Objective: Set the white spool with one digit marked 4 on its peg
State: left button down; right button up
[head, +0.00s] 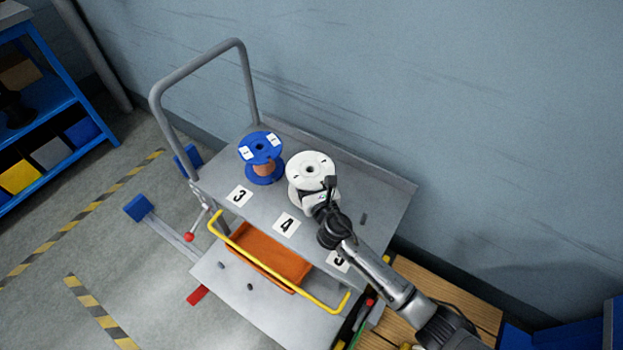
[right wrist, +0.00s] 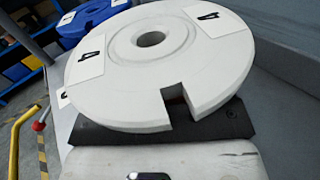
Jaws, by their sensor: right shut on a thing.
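The white spool (head: 310,163) is over the cart top (head: 385,195), behind the card marked 4 (head: 286,224). In the right wrist view its upper flange (right wrist: 115,90) carries cards marked 4 and has a notch in its near edge. My right gripper (head: 314,199) reaches in from the front right and is shut on the spool just below this flange. The dark fingers (right wrist: 235,120) are partly covered by the flange. The peg under the spool is hidden, and I cannot tell if the spool is seated on it. My left gripper is out of view.
A blue spool (head: 261,147) with copper winding stands left, behind the card marked 3 (head: 239,195). A bare peg (head: 363,219) stands to the right. The grey handle (head: 165,85) rises at left. An orange bin (head: 265,257) and yellow rail (head: 265,262) lie below.

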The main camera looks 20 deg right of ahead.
jog(key=shift+f, duration=0.35)
dwell(0.3)
jog(key=shift+f+b, duration=0.2)
jog(key=shift+b, duration=0.15)
jog(key=shift+f, duration=0.4)
jog(key=o, duration=1.3)
jog(key=shift+o, duration=0.2)
jog(key=shift+s, duration=0.1)
